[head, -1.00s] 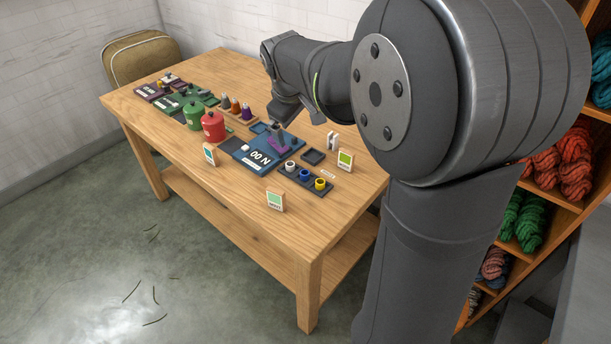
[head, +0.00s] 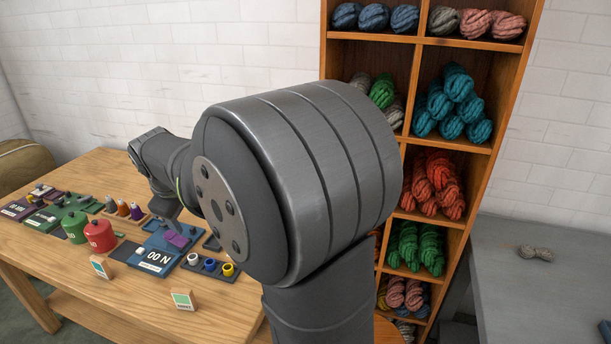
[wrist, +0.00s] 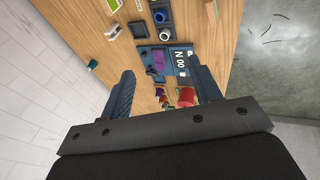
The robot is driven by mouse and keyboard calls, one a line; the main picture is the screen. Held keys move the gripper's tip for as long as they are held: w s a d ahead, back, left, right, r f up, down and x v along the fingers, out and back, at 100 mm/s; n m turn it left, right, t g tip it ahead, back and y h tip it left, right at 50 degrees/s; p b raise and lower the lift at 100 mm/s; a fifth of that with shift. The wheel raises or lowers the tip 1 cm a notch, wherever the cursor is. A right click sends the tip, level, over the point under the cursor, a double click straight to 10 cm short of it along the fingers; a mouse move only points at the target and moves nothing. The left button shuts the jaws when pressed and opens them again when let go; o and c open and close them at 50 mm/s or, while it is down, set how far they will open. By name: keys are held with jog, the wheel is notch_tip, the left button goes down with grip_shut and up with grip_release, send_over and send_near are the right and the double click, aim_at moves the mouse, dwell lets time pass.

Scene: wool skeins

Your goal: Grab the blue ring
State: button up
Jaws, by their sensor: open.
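The blue ring (head: 209,264) sits in the middle of a dark tray (head: 186,266), between a white ring (head: 194,258) and a yellow one (head: 228,269). In the wrist view the blue ring (wrist: 161,16) is small, near the top edge, beyond the fingertips. My gripper (wrist: 165,84) is open, its fingers wide apart with nothing between them, and it is above the table, apart from the ring. In the head view my arm hides part of the table's right side.
A blue device (head: 157,258) with a purple piece (head: 178,240) is beside the tray. Red (head: 99,236) and green (head: 75,227) canisters stand to the left. Small cards (head: 183,299) stand at the table's (head: 140,308) front. A shelf of wool skeins (head: 437,185) is behind my arm.

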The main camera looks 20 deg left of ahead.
jog(key=c, duration=0.8)
jog(key=g+h, duration=0.2)
jog(key=g, duration=0.2)
send_over(206, 261)
jog(key=s+d, duration=0.2)
notch_tip(206, 261, down, 22)
jog(key=shift+w+a+f, duration=0.1)
jog(key=shift+w+f, duration=0.05)
jog(key=shift+f, duration=0.9)
jog(key=shift+w+a+f, duration=0.15)
jog(key=shift+f, duration=0.95)
jog(key=shift+w+a+f, duration=0.1)
jog(key=shift+w+f, duration=0.05)
jog(key=shift+f, duration=0.9)
